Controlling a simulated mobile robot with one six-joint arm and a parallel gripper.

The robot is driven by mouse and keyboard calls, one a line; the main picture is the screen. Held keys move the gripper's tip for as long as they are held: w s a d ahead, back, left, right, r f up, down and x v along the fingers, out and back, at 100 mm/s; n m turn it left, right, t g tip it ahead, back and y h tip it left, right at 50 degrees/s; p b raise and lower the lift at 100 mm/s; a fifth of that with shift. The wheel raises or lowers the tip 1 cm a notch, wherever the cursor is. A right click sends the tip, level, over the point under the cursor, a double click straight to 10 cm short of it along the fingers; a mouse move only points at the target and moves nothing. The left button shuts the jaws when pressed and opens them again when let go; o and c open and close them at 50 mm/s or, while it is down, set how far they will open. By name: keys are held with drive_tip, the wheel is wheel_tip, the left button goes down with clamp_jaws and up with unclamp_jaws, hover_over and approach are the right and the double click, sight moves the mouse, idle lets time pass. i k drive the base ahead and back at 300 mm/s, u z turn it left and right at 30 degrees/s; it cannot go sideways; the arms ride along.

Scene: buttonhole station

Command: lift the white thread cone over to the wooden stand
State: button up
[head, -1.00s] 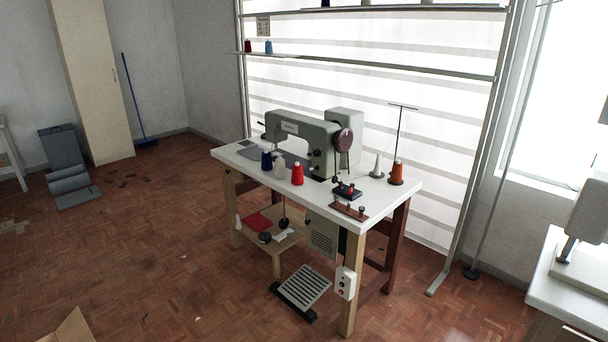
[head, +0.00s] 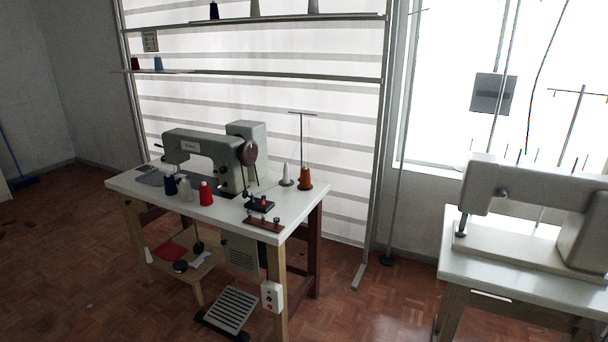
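A whitish, slightly translucent-looking thread cone (head: 186,190) stands upright on the white sewing table (head: 304,204), between a dark blue cone (head: 170,185) and a red cone (head: 206,195). A slim pale cone shape (head: 286,174) stands on a dark round base at the table's back right, beside an orange cone (head: 305,179) under a T-topped pole. A low reddish-brown strip with small dark knobs (head: 262,225) lies at the front right edge; I cannot tell whether it is the wooden stand. My gripper is not in view.
A grey-green sewing machine (head: 200,147) stands behind the cones. A small black device (head: 259,204) sits near the strip. A second table with a pale machine (head: 530,205) is at right. Open floor lies in front; a pedal (head: 230,310) is under the table.

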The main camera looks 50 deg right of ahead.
sight(286, 176)
drive_tip(key=u, duration=0.25)
drive_tip(key=k, duration=0.15)
drive_tip(key=z, duration=1.9)
drive_tip(key=k, duration=0.85)
drive_tip(key=u, duration=0.2)
drive_tip(key=i, duration=0.7)
